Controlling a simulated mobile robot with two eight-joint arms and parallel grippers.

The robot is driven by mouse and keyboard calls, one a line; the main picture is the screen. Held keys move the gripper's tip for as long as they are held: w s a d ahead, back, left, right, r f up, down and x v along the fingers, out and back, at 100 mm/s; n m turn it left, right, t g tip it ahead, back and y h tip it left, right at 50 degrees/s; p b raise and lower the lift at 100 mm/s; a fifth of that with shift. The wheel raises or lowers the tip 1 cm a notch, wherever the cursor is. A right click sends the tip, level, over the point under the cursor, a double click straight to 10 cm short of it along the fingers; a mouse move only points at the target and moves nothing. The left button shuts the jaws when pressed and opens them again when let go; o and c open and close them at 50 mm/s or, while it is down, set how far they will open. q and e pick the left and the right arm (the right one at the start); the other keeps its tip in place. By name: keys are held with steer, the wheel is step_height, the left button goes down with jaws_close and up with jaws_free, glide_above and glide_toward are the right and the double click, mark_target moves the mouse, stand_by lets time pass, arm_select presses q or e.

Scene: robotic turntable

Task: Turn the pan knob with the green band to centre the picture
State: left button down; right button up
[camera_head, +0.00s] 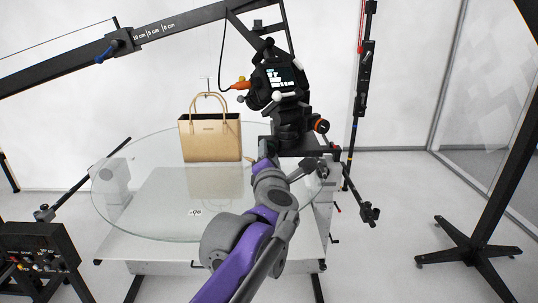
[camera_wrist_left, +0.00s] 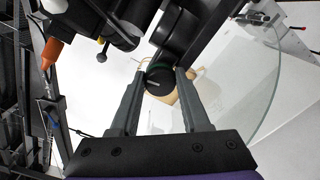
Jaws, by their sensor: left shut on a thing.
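The pan knob (camera_wrist_left: 160,80) is a black round knob with a thin green band and a light mark on its face, seen in the left wrist view. My left gripper (camera_wrist_left: 160,73) is shut on it, one finger on each side. In the head view my left gripper (camera_head: 265,151) reaches up to the base of the camera head, and the knob is hidden there. The black camera (camera_head: 280,78) has a small lit screen whose picture is too small to judge. My right gripper is not in view.
A tan handbag (camera_head: 210,138) stands on the round glass turntable (camera_head: 130,212), left of the camera. An orange-ringed knob (camera_head: 321,126) sits on the camera mount's right side. A boom (camera_head: 175,27) crosses above, and a control box (camera_head: 38,250) stands lower left.

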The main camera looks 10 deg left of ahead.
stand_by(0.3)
arm_select(q)
steer(key=shift+c, duration=1.9)
jaws_free()
steer(key=b+v, duration=0.1)
steer(key=v, duration=1)
steer(key=shift+w+m, duration=0.1)
steer(key=shift+m, duration=0.2)
